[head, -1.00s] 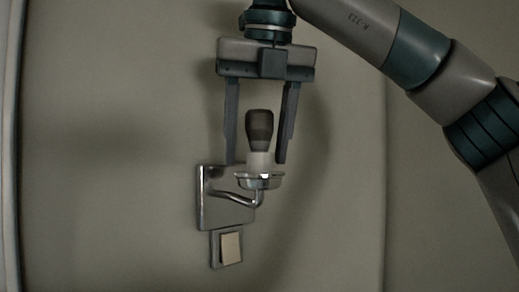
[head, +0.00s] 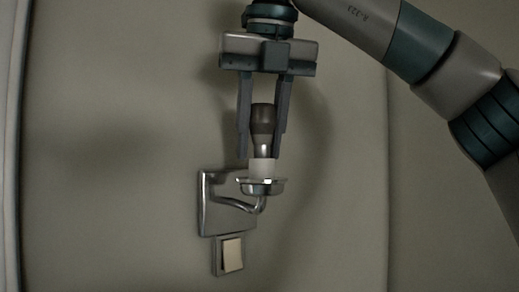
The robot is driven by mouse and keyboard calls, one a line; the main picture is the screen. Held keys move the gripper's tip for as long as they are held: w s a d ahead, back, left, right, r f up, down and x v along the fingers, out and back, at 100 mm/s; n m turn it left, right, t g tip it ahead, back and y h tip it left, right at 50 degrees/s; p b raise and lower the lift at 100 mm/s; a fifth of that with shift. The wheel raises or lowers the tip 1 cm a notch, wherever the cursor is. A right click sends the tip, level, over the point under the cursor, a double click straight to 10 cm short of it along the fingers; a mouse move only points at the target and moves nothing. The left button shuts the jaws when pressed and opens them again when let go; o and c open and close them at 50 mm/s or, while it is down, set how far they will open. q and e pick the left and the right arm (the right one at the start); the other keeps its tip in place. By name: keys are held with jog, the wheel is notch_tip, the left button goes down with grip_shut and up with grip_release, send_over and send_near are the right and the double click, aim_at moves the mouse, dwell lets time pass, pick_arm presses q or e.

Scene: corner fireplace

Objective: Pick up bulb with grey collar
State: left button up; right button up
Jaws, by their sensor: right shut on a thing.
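The bulb with a grey collar (head: 263,122) stands upright in a wall lamp, dark above with a greyer, shinier band at its lower end. Its base meets the pale socket (head: 263,168) on the lamp's metal dish. My right gripper (head: 259,157) points down from above, with one finger on each side of the bulb. Its fingers are shut on the bulb. My left gripper is not in the view.
The lamp's shiny metal dish (head: 262,187) sits on a curved arm from a square wall plate (head: 216,215). A light switch (head: 231,255) is just below the plate. The wall (head: 110,150) around is bare.

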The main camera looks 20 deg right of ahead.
notch_tip(320, 180, up, 2)
jog(key=shift+s+r, duration=0.1)
jog(key=shift+r, duration=0.1)
jog(key=s+d+r, duration=0.7)
jog(key=d, duration=0.1)
jog(key=shift+s+d, duration=0.3)
jog(key=shift+d, duration=0.1)
